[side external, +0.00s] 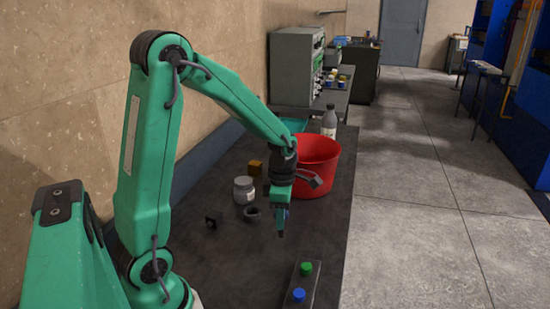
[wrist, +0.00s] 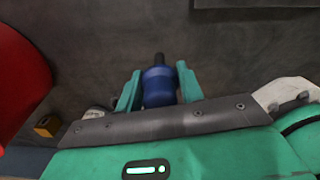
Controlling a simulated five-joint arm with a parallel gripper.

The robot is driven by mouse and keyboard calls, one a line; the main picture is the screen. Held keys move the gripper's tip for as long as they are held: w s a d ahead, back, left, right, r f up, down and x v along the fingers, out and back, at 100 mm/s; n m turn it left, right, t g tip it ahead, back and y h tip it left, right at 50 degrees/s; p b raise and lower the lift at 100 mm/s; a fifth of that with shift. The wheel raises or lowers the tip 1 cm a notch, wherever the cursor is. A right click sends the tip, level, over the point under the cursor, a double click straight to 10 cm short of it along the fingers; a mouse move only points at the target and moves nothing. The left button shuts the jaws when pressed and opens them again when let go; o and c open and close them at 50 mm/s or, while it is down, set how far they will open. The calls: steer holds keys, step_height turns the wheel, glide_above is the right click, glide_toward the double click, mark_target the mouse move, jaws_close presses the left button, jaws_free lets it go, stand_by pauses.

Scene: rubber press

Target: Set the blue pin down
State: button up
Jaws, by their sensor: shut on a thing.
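My gripper (side external: 281,222) is shut on the blue pin (wrist: 158,84). In the wrist view, the pin's blue body sits between the two green fingers of my gripper (wrist: 158,90), and its dark tip points away from the wrist. In the side view, a bit of blue (side external: 287,213) shows beside the fingers, which point down over the dark table (side external: 215,270). My fingers hide most of the pin there. I cannot tell exactly how high the tip is above the table.
A red bucket (side external: 318,165) stands just behind my gripper, with a grey bottle (side external: 329,122) beyond it. A white jar (side external: 243,190), a dark ring (side external: 252,214) and an orange block (side external: 255,168) are to the left. A block with green and blue knobs (side external: 302,285) lies at the front right.

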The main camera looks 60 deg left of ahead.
mark_target(281, 237)
steer(key=shift+f, duration=1.95)
steer(key=shift+f, duration=0.2)
steer(key=o, duration=1.1)
steer(key=shift+c, duration=0.2)
steer(key=shift+r, duration=0.1)
step_height(281, 237, up, 12)
steer(key=shift+r, duration=0.1)
